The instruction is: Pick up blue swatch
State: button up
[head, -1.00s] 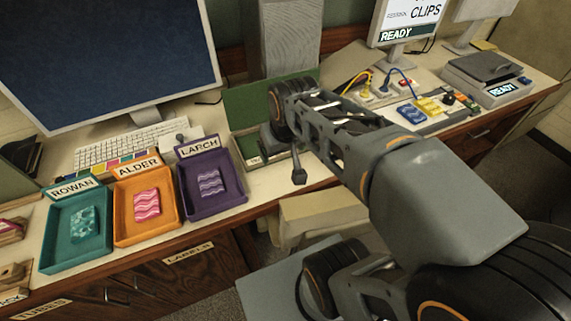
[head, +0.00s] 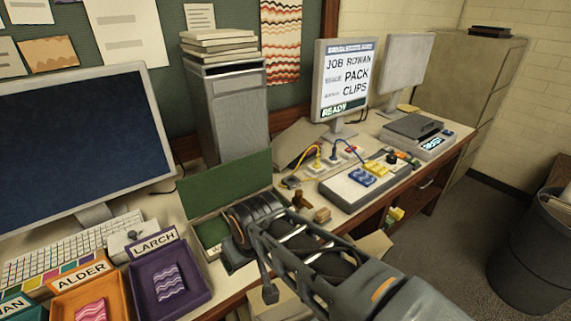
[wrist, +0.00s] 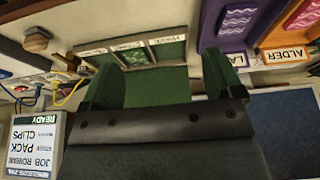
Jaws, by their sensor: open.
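No blue swatch shows clearly now. The teal ROWAN tray (head: 14,306) is cut off at the lower left of the head view, and its swatch is out of frame. A pink swatch (head: 90,311) lies in the orange ALDER tray (head: 118,291). A purple swatch (head: 169,283) lies in the purple LARCH tray (head: 203,291); it also shows in the wrist view (wrist: 238,20). My gripper (wrist: 162,78) is open and empty above a green compartmented case (wrist: 157,85). Its fingers are hard to make out in the head view.
A case with a raised green lid (head: 228,185) stands behind my arm. A panel with blue and yellow blocks (head: 350,188), a small scale (head: 412,137) and a screen (head: 345,85) stand to the right. A large monitor (head: 75,140) and keyboard (head: 70,245) are at left.

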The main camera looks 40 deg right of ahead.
aim_at(365, 178)
jog(key=z, duration=0.35)
jog(key=k, duration=0.9)
jog(key=z, duration=0.7)
jog(key=i, duration=0.6)
jog(key=z, duration=0.35)
jog(key=k, duration=0.15)
jog(key=z, duration=0.1)
